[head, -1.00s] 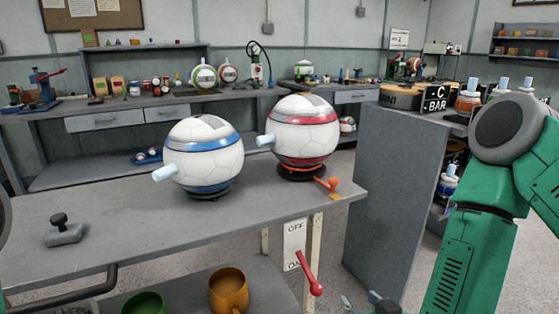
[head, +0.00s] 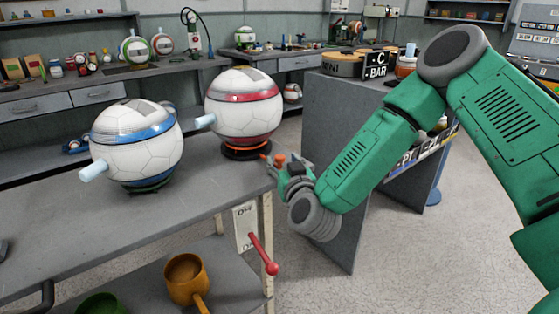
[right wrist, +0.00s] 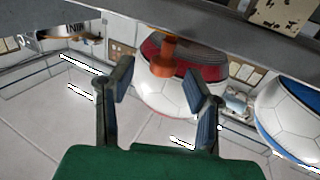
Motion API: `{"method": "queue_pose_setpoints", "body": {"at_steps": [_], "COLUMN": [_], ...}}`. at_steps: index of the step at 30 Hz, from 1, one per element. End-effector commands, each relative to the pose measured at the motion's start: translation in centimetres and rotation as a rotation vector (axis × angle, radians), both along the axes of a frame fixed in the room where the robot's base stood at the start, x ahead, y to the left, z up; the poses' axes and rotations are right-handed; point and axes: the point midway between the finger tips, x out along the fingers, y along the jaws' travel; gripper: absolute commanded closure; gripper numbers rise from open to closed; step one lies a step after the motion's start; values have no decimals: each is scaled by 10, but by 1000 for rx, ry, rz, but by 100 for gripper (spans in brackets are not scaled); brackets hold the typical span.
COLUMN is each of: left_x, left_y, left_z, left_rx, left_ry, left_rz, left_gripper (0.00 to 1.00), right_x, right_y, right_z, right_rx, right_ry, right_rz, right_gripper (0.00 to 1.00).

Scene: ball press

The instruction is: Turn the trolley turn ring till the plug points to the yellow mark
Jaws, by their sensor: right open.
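The red-banded white ball (head: 243,108) sits on a dark round base with an orange turn ring (head: 245,153) at the table's far right corner. Its pale blue plug (head: 205,121) points left. The ring's orange handle (head: 279,159) sticks out to the right; it also shows in the right wrist view (right wrist: 164,56). My right gripper (head: 276,166) is at the table's edge by this handle. In the right wrist view its fingers (right wrist: 158,84) are open, with the handle appearing between and just beyond the tips. The yellow mark cannot be made out now. My left gripper is out of view.
A blue-banded ball (head: 137,145) with its own plug stands left of the red-banded one. A red lever (head: 262,254) hangs below the table edge. A grey partition (head: 335,150) stands close behind my right arm.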

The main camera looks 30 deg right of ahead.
Motion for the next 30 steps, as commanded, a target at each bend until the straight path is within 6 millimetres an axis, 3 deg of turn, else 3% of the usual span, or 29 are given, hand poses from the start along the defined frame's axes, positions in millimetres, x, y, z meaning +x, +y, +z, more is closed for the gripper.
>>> {"method": "queue_pose_setpoints", "body": {"at_steps": [6,16,17,20,21,30], "left_x": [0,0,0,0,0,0], "left_y": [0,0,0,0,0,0], "left_z": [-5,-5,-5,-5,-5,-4], "left_rx": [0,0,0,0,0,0], "left_ry": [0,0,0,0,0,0], "left_rz": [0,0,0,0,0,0], "left_gripper": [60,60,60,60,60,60], "right_x": [22,26,26,25,25,25], "right_y": [-6,-8,-8,-8,-8,-10], "right_z": [0,0,0,0,0,0], "right_rx": [0,0,0,0,0,0], "right_ry": [-1,0,1,1,1,1], "right_rz": [0,1,1,1,1,8], "right_gripper": [56,56,59,94,100,100]}}
